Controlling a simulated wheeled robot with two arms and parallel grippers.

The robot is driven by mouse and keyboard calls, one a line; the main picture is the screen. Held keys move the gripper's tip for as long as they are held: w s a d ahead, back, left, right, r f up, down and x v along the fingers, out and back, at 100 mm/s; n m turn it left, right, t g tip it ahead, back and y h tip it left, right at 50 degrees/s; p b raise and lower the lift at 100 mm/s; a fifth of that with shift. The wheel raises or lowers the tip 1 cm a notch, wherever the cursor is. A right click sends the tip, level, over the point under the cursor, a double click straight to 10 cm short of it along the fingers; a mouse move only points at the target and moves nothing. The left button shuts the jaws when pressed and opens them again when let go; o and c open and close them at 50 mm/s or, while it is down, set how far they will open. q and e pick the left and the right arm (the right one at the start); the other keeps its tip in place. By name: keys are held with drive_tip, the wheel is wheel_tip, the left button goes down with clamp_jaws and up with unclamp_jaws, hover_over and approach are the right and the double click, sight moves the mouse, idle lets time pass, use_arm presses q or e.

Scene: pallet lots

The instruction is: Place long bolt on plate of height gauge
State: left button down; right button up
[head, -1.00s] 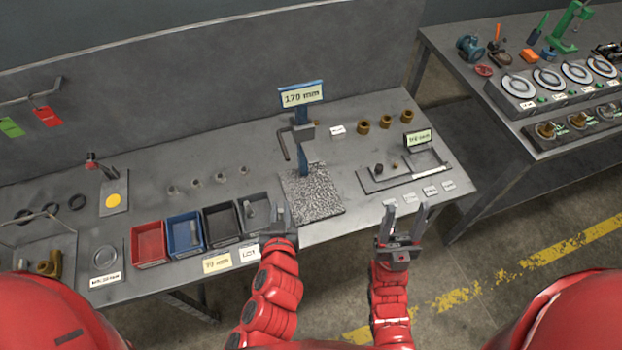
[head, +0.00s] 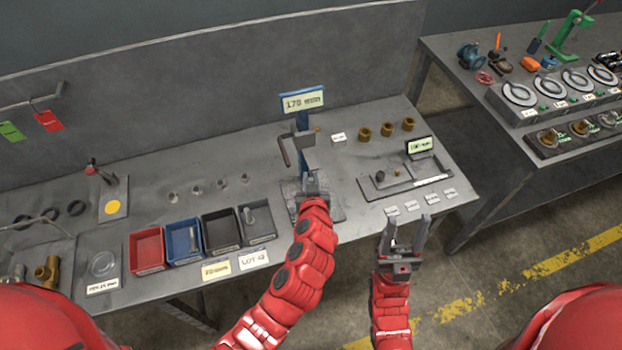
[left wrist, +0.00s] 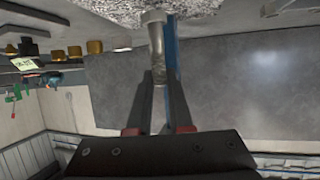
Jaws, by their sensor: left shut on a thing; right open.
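My left gripper (head: 313,182) is over the speckled plate (head: 332,212) at the foot of the blue height gauge (head: 302,125). In the left wrist view, my left gripper (left wrist: 160,85) is shut on a grey long bolt (left wrist: 156,45). The wide head of the bolt points to the speckled plate (left wrist: 195,6). I cannot tell whether the head touches the plate. The gripper hides most of the bolt in the head view. The gauge sign reads about 170 mm. My right gripper (head: 406,232) is open and empty in front of the bench.
Red (head: 147,248), blue (head: 184,240), black (head: 221,230) and grey (head: 256,222) bins stand left of the plate; the grey one holds a bolt-like part. A flat fixture (head: 405,180) with small parts lies to the right. Brass bushings (head: 387,130) stand behind it.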

use_arm(q)
drive_tip(key=shift+f, duration=0.7)
drive_tip(key=shift+f, duration=0.15)
drive_tip(key=c, duration=0.8)
unclamp_jaws()
